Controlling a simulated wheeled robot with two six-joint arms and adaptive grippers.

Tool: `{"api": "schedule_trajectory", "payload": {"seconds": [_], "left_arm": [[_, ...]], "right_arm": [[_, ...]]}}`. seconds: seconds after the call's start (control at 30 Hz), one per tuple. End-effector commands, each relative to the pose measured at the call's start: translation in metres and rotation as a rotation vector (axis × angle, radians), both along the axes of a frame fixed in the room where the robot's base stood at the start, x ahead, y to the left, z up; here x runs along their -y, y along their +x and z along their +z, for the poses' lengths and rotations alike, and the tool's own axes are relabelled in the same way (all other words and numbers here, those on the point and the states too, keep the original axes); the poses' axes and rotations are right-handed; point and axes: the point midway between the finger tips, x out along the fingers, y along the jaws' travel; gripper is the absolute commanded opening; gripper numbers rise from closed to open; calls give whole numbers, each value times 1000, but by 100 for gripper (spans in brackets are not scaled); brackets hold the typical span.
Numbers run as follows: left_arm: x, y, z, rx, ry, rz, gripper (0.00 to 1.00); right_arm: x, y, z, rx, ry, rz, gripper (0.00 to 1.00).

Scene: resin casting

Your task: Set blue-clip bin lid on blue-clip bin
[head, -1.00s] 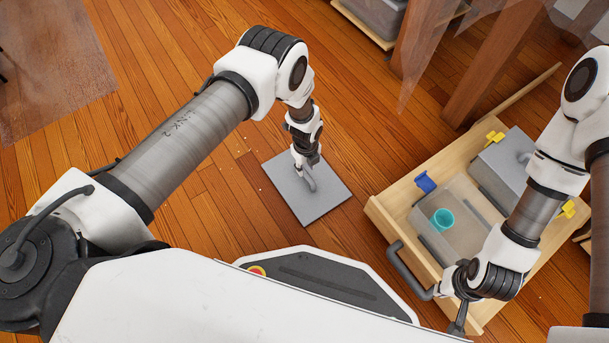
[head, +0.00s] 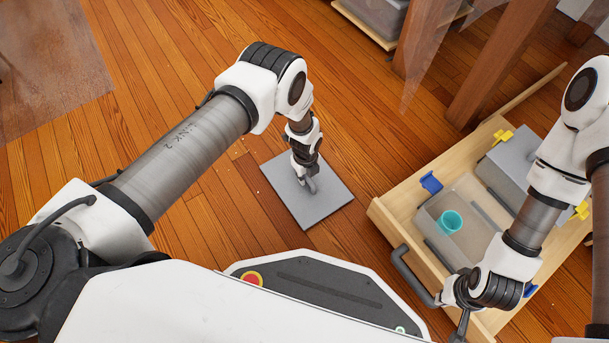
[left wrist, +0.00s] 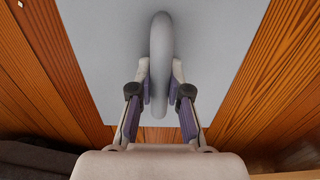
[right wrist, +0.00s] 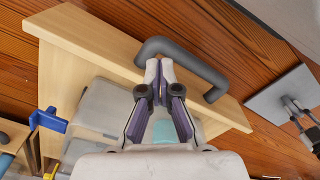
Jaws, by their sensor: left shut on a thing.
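The blue-clip bin lid (head: 325,208) is a flat grey square plate with a curved grey handle, over the wood floor left of the drawer. My left gripper (left wrist: 160,85) is shut on the lid's handle (left wrist: 160,50), one finger on each side. I cannot tell whether the lid touches the floor. The blue-clip bin (head: 462,192) stands open in the wooden drawer, with blue clips (head: 431,182) and a teal cup (head: 450,221) inside. My right gripper (right wrist: 159,75) is at the drawer's dark handle (right wrist: 205,70); its fingers are close together, and their grip is unclear.
A lidded grey bin with yellow clips (head: 502,136) stands beside the blue-clip bin in the drawer (head: 392,218). My right arm covers part of both bins. Wooden posts (head: 500,65) rise behind the drawer. Floor is clear around the lid.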

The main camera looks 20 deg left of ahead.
Motion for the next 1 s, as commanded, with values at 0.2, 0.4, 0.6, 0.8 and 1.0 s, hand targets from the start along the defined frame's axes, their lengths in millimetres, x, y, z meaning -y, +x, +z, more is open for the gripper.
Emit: {"api": "schedule_trajectory", "payload": {"seconds": [0.2,0.4,0.6,0.8,1.0], "left_arm": [[0,0,23,1,-1,0,0],[0,0,42,1,-1,0,0],[0,0,51,0,0,0,0],[0,0,49,0,0,0,0],[-6,16,80,7,9,165,0]], "right_arm": [[0,0,22,0,0,0,0],[0,0,40,0,0,0,0],[0,0,48,0,0,0,0],[0,0,47,0,0,0,0],[0,0,51,-1,0,1,0]]}}
